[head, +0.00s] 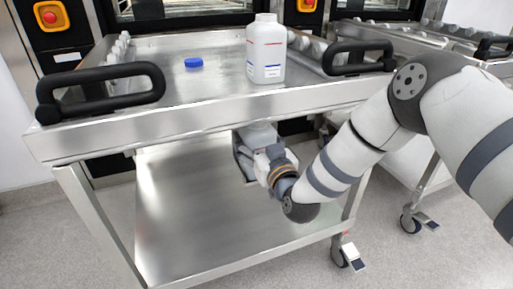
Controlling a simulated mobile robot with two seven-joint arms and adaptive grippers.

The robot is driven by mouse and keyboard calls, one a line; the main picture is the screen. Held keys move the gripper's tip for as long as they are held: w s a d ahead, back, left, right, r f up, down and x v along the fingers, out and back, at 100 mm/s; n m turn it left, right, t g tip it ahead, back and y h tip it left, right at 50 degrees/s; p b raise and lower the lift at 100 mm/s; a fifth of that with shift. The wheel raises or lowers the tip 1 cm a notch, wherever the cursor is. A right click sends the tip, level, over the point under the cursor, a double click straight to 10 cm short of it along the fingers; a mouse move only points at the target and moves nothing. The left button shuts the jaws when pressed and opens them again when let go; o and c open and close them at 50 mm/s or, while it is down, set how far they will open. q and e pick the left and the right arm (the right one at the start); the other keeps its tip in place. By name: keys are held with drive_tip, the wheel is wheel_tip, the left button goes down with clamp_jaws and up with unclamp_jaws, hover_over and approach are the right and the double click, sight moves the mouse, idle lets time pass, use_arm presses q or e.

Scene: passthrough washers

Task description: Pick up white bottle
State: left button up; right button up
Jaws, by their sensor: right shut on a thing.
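A white bottle (266,52) with red and blue marks stands upright and uncapped-looking on the cart's top tray (130,125). A blue cap (194,63) lies on the tray to its left. My right gripper (256,150) is below the tray, above the lower shelf (190,225). It is shut on a whitish object (260,134), which looks like another white bottle. The tray edge and the gripper hide much of it. My left gripper is not in view.
Black handles (105,85) stick up at the tray's left and right (358,57). The lower shelf looks mostly clear. Another steel cart (440,60) stands at the right. Washer machines with red buttons (50,16) are behind.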

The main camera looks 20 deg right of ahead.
drive_tip(key=shift+r, duration=0.15)
drive_tip(key=shift+r, duration=0.35)
drive_tip(key=shift+r+p, duration=0.45)
drive_tip(key=shift+r, duration=0.1)
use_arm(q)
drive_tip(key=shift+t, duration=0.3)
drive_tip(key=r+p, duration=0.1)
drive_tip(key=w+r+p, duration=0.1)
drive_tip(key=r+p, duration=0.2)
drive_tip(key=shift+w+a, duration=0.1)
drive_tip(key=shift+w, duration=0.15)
use_arm(e)
drive_tip(key=s, duration=1.8)
drive_tip(key=shift+d+f, duration=0.25)
drive_tip(key=shift+d, duration=0.05)
use_arm(q)
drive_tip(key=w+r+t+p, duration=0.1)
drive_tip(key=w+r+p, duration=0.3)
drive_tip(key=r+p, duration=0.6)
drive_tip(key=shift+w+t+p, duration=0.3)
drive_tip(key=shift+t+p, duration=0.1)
drive_tip(key=shift+p, duration=0.6)
use_arm(e)
drive_tip(key=s, duration=1.2)
drive_tip(key=shift+d, duration=0.2)
